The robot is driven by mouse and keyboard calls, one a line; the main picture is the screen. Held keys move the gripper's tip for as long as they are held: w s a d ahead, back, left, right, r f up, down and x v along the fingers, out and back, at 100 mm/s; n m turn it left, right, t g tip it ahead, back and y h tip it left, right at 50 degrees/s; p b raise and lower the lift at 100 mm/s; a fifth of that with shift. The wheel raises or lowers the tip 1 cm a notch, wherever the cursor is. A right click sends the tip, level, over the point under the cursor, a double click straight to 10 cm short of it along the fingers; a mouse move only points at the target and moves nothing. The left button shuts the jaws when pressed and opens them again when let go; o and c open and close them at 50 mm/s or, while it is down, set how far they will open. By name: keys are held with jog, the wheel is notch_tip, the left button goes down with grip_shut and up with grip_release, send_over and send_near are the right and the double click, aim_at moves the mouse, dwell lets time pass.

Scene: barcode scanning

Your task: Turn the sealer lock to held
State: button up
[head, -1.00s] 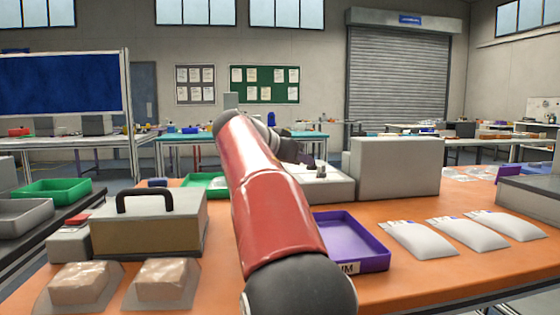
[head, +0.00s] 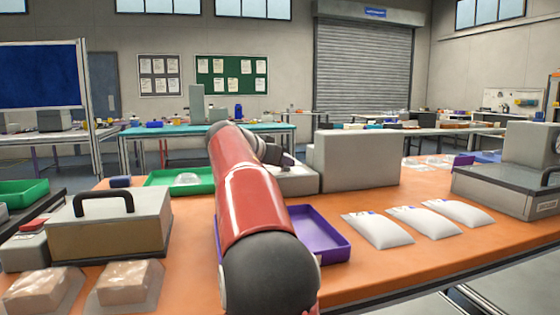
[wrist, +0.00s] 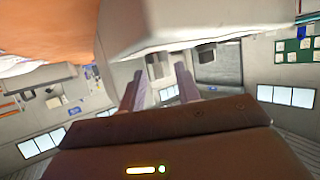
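A grey machine (head: 510,182) with a round gauge and a front label stands at the right end of the orange table; it may be the sealer. A low pale unit (head: 293,180) beside a tall grey block (head: 367,160) stands at the table's back, partly behind my red arm. I cannot make out a lock or its setting on either. In the wrist view my gripper (wrist: 160,88) is open and empty, its two fingers apart. A pale box-shaped body (wrist: 200,22) fills the top of that view, close to the fingers; contact cannot be told.
A purple tray (head: 335,252) lies right of my arm, with several white pouches (head: 378,230) beyond it. A handled box (head: 110,225) and wrapped packs (head: 125,283) are at left. A green tray (head: 160,178) lies behind. Bare orange tabletop (head: 420,272) shows at front right.

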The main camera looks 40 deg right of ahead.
grip_shut()
jog(key=shift+w+m+g, duration=0.2)
jog(key=shift+m+g, duration=0.6)
jog(key=shift+g, duration=0.1)
grip_release()
